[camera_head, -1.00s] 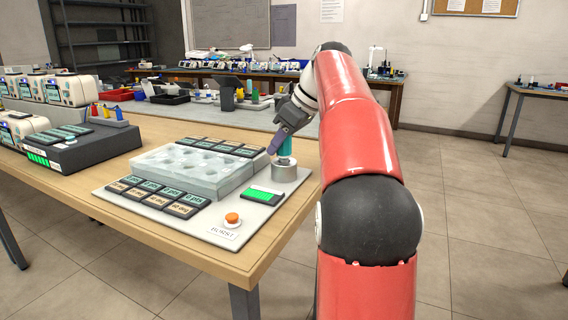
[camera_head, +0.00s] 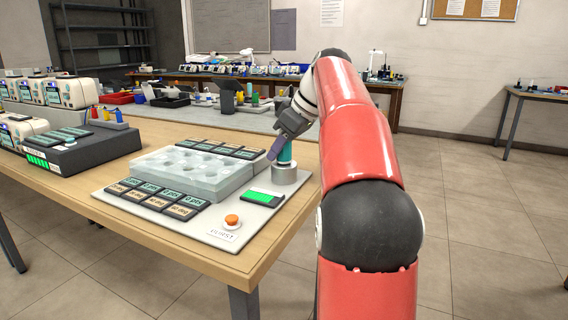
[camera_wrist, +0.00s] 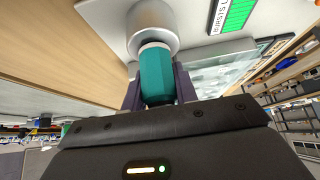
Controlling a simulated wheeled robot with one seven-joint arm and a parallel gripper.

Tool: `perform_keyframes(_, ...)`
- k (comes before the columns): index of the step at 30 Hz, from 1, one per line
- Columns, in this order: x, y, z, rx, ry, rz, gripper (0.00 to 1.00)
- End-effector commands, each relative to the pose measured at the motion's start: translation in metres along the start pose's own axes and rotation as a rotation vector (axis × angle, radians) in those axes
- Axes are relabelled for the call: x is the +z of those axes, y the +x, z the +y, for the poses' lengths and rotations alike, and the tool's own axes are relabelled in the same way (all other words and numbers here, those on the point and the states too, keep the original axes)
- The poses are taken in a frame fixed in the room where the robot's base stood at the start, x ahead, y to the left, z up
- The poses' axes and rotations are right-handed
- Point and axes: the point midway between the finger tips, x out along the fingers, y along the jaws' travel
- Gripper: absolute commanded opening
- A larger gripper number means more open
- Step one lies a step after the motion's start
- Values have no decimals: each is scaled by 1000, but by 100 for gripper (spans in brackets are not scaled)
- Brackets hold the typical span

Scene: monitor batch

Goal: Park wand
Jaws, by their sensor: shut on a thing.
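The wand is a teal handle (camera_head: 285,153) with a pale collar below it. It stands about upright at the round grey metal holder (camera_head: 285,174) on the right end of the board. My gripper (camera_head: 274,153) is shut on the teal handle from the upper left. In the wrist view the wand (camera_wrist: 157,76) sits between the two dark fingers of my gripper (camera_wrist: 158,92), with its pale end at the mouth of the holder (camera_wrist: 152,30). How deep the end sits in the holder is hidden.
The grey board (camera_head: 120,196) carries a clear block with round wells (camera_head: 187,168), several labelled tiles, a green display (camera_head: 264,198) and an orange button (camera_head: 232,219). A dark box (camera_head: 70,148) with a green bar stands at the left. The table's front edge is clear.

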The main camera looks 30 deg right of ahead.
Motion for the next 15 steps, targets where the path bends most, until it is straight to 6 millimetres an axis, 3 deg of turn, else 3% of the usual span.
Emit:
perform_keyframes(5,1,1,0,0,0,0,7)
perform_keyframes(6,1,1,0,0,0,0,30)
perform_keyframes(12,1,1,0,0,0,0,54)
perform_keyframes(15,1,1,0,0,0,0,54)
